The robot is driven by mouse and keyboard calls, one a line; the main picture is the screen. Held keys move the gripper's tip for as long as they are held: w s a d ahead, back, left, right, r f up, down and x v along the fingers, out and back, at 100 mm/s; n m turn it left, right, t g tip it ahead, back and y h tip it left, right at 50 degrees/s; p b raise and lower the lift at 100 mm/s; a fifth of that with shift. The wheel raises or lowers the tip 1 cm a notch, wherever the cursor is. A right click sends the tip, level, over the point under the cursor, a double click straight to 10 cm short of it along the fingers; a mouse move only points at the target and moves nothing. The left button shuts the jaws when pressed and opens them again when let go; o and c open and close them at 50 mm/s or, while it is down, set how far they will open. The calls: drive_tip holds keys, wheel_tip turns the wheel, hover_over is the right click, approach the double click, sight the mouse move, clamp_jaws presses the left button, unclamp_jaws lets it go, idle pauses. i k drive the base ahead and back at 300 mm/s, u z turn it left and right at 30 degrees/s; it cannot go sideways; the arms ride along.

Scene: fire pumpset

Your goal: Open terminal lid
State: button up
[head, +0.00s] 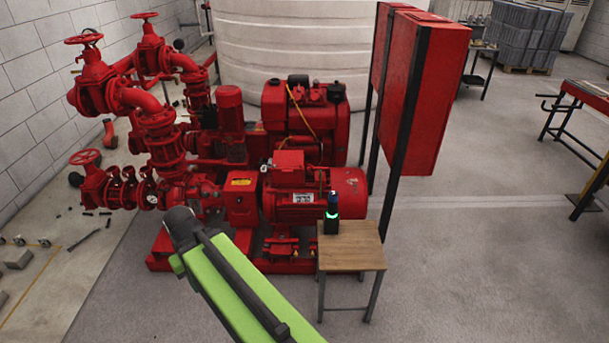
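A red terminal box (289,168) sits on top of the red electric motor (315,198) at the front of the pumpset. Its top face, which looks like the terminal lid (288,156), appears to lie flat on the box; the screws are too small to make out. My green and black arm reaches from the bottom up to the left of the motor, its dark joint in front of the pump. I cannot make out my gripper in this view.
A small wooden-topped table (350,247) stands before the motor, carrying a dark upright tool (332,213) with a green light. Tall red cabinets (427,95) on black posts stand right. Red valves and pipes (150,110) fill the left. Open floor (480,260) lies right.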

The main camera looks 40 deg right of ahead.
sight(284, 161)
drive_tip(key=z, duration=0.15)
drive_tip(key=i, duration=1)
drive_tip(key=u, duration=0.1)
